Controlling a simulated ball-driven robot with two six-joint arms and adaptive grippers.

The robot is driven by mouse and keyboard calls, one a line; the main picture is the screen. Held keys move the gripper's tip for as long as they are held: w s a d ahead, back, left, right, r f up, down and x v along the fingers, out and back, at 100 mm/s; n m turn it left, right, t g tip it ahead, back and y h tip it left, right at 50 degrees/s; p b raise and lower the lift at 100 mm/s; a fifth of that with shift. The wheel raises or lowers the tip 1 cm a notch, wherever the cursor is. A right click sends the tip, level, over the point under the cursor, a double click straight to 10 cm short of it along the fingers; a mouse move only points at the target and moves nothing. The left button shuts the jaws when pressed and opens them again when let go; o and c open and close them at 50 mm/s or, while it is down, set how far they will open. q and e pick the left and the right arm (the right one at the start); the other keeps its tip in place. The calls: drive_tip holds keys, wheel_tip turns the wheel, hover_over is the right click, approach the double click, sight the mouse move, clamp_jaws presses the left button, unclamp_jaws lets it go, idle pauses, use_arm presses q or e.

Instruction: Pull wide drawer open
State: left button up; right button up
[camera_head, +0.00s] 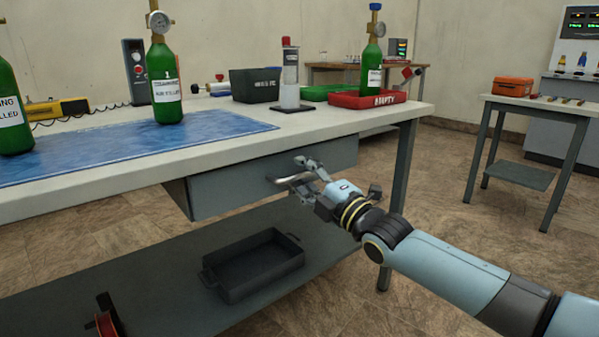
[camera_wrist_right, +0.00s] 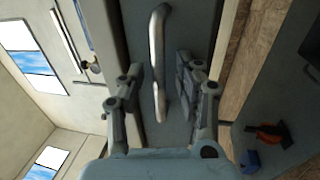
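The wide drawer (camera_head: 228,188) is a grey-blue box front under the workbench top, and it looks closed or nearly so. Its silver bar handle (camera_head: 291,179) is on the front face. My right gripper (camera_head: 306,178) is at the handle, coming from the front right. In the right wrist view, the handle (camera_wrist_right: 157,60) runs between the two fingers of the right gripper (camera_wrist_right: 156,88). The fingers are apart, with a visible gap on each side of the bar. My left gripper is not in view.
The workbench (camera_head: 110,178) carries green cylinders (camera_head: 164,85), a blue mat (camera_head: 95,150), a black bin (camera_head: 254,85) and a red tray (camera_head: 368,99). A dark tray (camera_head: 255,268) sits on the lower shelf. A table leg (camera_head: 401,170) stands behind my right arm.

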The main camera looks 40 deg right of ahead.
clamp_jaws()
drive_tip(key=shift+s+f, duration=0.1)
idle(0.5)
